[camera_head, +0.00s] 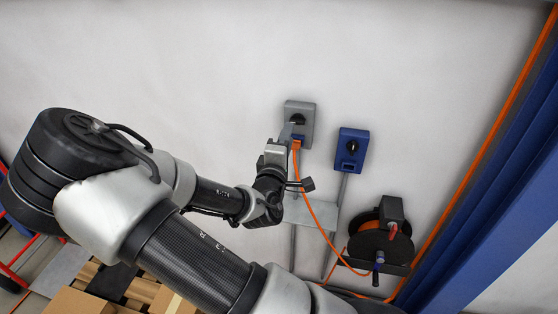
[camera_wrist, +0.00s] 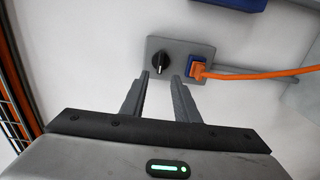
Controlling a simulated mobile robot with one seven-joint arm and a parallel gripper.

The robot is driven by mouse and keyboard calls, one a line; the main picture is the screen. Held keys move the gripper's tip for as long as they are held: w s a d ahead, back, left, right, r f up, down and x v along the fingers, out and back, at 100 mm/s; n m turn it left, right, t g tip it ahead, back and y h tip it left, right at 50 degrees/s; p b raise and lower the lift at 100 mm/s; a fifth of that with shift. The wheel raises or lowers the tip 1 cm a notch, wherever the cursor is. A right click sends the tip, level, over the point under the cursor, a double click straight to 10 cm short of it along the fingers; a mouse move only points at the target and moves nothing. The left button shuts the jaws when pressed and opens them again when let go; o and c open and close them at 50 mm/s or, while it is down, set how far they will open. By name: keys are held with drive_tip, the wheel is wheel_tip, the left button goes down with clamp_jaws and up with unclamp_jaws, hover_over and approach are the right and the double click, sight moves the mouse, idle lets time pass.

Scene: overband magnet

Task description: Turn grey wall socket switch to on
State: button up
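The grey wall socket (camera_head: 304,111) is fixed to the white wall. It has a black rotary switch (camera_wrist: 160,63) and a blue outlet (camera_wrist: 197,67) with an orange plug (camera_wrist: 199,71) in it. My gripper (camera_wrist: 161,77) is open, its two grey fingers pointing at the socket. I cannot tell whether either finger touches the knob. In the head view my gripper (camera_head: 285,132) partly covers the socket's left side.
A blue wall socket (camera_head: 352,149) with a black knob is mounted to the right. An orange cable (camera_head: 312,212) runs from the grey socket down to a cable reel (camera_head: 376,242). A grey shelf (camera_head: 315,215) is below. Cardboard boxes (camera_head: 75,303) stand at the lower left.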

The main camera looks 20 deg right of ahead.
drive_tip(key=p+v, duration=0.6)
drive_tip(key=v, duration=0.5)
drive_tip(key=shift+s+p, duration=0.15)
drive_tip(key=shift+p, duration=0.25)
drive_tip(key=shift+a, duration=0.15)
